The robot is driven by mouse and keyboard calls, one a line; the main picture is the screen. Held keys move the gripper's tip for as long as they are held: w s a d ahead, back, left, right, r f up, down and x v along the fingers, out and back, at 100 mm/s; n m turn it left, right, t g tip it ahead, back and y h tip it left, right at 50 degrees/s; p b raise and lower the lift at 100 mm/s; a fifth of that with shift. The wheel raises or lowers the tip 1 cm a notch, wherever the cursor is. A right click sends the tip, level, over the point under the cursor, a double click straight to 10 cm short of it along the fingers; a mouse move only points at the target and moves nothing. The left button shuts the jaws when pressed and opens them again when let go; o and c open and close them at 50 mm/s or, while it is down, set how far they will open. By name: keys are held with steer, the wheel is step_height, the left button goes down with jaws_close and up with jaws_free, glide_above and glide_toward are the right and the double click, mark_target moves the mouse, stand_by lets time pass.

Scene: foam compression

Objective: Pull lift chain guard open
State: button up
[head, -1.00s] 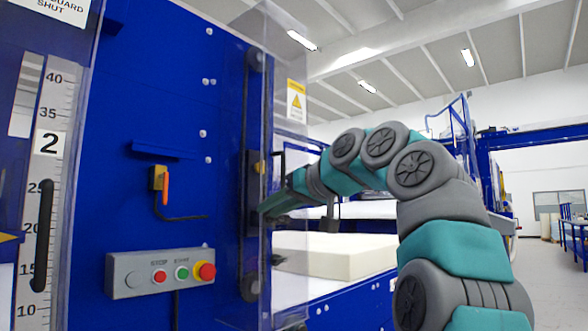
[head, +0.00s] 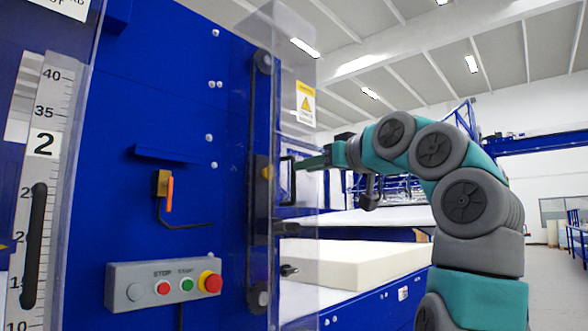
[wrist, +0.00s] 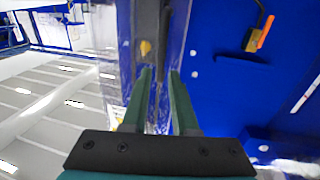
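The lift chain guard (head: 303,50) is a clear panel at the right edge of the blue machine face, with a yellow warning label. A black bar handle (head: 288,185) stands upright on it. The guard covers a dark vertical chain run with rollers (head: 262,62). My gripper (head: 299,163) is at the upper part of the handle, coming from the right. In the wrist view, my gripper's two green fingers (wrist: 160,75) are apart, with a dark upright bar beyond or between their tips. I cannot tell whether they touch the handle.
A control box (head: 163,284) with stop, start and red buttons is on the blue face, below an orange-handled switch (head: 166,190). A cream foam block (head: 350,265) lies on the bed at right. Another black handle (head: 33,245) is by the scale at left.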

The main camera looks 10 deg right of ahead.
mark_target(293, 200)
steer(key=p+x, duration=0.1)
steer(key=x, duration=0.4)
steer(key=shift+w+a, duration=0.2)
steer(key=shift+w, duration=0.15)
jaws_close()
stand_by(1.1)
